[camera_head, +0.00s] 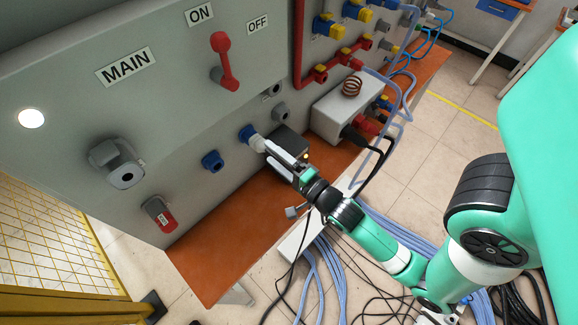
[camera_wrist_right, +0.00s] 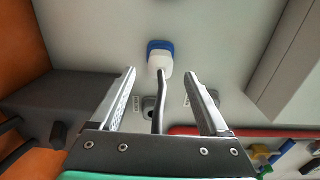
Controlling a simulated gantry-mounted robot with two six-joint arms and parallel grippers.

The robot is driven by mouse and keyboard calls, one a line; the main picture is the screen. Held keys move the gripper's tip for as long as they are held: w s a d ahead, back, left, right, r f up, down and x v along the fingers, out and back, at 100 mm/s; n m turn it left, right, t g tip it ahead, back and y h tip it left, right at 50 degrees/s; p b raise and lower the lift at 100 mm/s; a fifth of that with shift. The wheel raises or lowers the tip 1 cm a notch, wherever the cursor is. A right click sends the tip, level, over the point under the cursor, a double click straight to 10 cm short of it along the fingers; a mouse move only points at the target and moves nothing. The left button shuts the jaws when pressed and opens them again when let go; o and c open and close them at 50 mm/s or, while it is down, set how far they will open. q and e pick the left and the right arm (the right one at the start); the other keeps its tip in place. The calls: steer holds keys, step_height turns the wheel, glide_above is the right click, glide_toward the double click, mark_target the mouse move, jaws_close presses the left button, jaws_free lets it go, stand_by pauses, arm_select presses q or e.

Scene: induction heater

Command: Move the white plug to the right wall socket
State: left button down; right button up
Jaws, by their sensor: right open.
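The white plug (camera_head: 257,143) sits at a blue wall socket (camera_head: 246,132) on the grey panel, and it shows in the wrist view as a white body (camera_wrist_right: 160,63) against the blue socket (camera_wrist_right: 160,46). A dark cord runs from it between my fingers. Another blue socket (camera_head: 211,160), with no plug in it, is lower left on the panel. My right gripper (camera_head: 279,158) is open in front of the white plug. In the wrist view its fingertips (camera_wrist_right: 160,76) are on either side of the cord, just short of the plug. My left gripper is not in view.
A dark grey box (camera_head: 287,142) stands close to my right gripper, on the orange bench (camera_head: 205,264). A white heater box (camera_head: 338,112) with a copper coil (camera_head: 352,87) stands further right. A red lever (camera_head: 225,63) projects above. Cables lie on the floor.

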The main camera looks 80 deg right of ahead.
steer(key=b+v, duration=0.2)
steer(key=v, duration=0.4)
steer(key=shift+s+a+b, duration=0.2)
steer(key=shift+s+b, duration=0.1)
